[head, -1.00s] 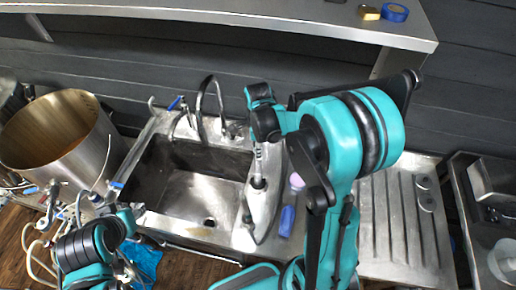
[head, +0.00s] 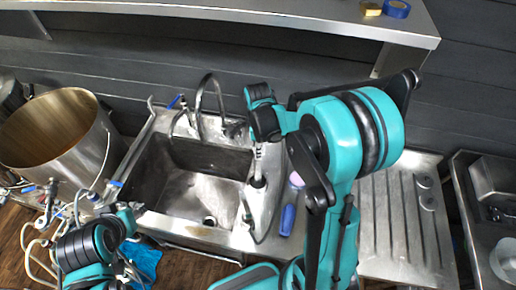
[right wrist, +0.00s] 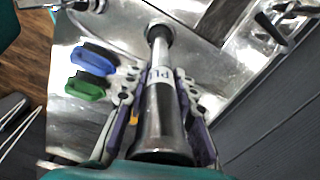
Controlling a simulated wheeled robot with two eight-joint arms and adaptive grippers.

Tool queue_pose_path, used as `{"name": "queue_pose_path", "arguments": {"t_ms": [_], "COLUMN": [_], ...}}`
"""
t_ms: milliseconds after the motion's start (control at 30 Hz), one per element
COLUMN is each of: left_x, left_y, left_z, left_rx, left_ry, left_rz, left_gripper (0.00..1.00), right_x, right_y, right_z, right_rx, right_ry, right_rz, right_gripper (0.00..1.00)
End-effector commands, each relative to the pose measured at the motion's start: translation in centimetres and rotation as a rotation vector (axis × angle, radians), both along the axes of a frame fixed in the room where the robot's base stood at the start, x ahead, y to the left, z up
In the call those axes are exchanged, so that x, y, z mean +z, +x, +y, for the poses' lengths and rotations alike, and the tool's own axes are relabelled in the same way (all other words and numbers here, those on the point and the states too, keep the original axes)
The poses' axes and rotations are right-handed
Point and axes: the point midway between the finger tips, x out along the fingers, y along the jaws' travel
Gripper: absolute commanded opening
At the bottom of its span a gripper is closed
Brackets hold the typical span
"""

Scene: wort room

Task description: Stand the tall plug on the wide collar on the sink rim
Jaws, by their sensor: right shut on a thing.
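My right gripper (right wrist: 158,92) is shut on the tall plug (right wrist: 161,125), a dark, shiny cylinder with a white lettered label. In the right wrist view the plug's far narrow end points at a pale round ring (right wrist: 158,22) on the metal rim, which looks like the wide collar. I cannot tell whether the two touch. In the head view the plug (head: 258,166) hangs upright below my right gripper (head: 258,150), over the rim right of the basin. My left arm is at the lower left, its gripper (head: 130,214) small and unclear.
A blue-handled item (head: 287,220) and a green one (right wrist: 85,88) lie close by. A large steel pot (head: 60,135) stands left; a ribbed drainboard (head: 400,225) is right.

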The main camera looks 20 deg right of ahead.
Motion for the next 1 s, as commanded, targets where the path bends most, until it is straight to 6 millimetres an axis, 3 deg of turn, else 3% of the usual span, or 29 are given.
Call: {"name": "queue_pose_path", "arguments": {"t_ms": [1000], "left_x": [-1.2], "left_y": [0.0], "left_z": [0.0], "left_rx": [0.000], "left_ry": [0.000], "left_rz": [0.000], "left_gripper": [0.40], "right_x": [-1.1], "right_y": [0.0], "right_z": [0.0], "right_rx": [0.000], "right_ry": [0.000], "right_rz": [0.000], "right_gripper": [0.00]}}
